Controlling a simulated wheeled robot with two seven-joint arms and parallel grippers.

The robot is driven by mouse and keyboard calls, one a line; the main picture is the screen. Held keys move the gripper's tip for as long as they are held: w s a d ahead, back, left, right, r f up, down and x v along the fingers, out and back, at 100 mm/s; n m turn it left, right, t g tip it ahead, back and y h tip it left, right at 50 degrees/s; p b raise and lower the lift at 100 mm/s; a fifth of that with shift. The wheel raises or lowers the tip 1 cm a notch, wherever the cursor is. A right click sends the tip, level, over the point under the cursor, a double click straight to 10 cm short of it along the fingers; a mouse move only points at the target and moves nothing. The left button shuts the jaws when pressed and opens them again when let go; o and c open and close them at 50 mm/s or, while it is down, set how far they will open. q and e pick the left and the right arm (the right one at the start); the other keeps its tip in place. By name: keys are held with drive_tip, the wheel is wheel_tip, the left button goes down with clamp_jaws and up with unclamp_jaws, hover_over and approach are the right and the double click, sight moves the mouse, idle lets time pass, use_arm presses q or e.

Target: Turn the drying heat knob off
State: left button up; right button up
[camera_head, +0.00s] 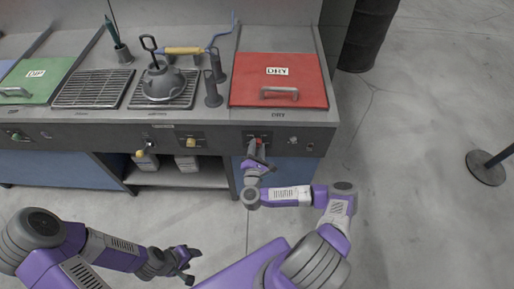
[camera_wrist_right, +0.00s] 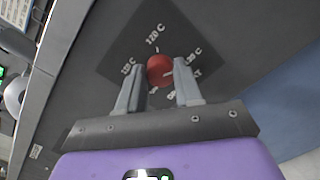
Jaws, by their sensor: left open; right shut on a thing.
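The drying heat knob (camera_wrist_right: 160,70) is a red knob on a dark square plate with temperature marks around it, in the right wrist view. It sits on the front panel under the red DRY lid (camera_head: 279,80). My right gripper (camera_wrist_right: 159,75) has its two fingers on either side of the knob and is shut on it. In the head view the right gripper (camera_head: 257,152) covers most of the knob. My left gripper (camera_head: 190,262) is open and empty, low in front of the counter, away from the panel.
A yellow knob (camera_head: 191,142) and a lever with a yellow tip (camera_head: 143,149) stick out of the panel to the left. A kettle-like pot (camera_head: 163,82) stands on a grate. A dark barrel (camera_head: 367,35) and a post base (camera_head: 485,168) stand right. The floor between is clear.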

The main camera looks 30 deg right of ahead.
drive_tip(key=shift+d+f+m+y+p, duration=0.1)
drive_tip(key=shift+m+y+p, duration=0.35)
drive_tip(key=shift+m+p, duration=4.25)
drive_tip(key=shift+f+m+y+p, duration=0.1)
drive_tip(key=shift+m+y+p, duration=0.35)
drive_tip(key=shift+m+p, duration=4.2)
drive_tip(key=m+b, duration=0.4)
drive_tip(key=b, duration=0.1)
drive_tip(key=shift+m, duration=0.35)
drive_tip(key=o, duration=1)
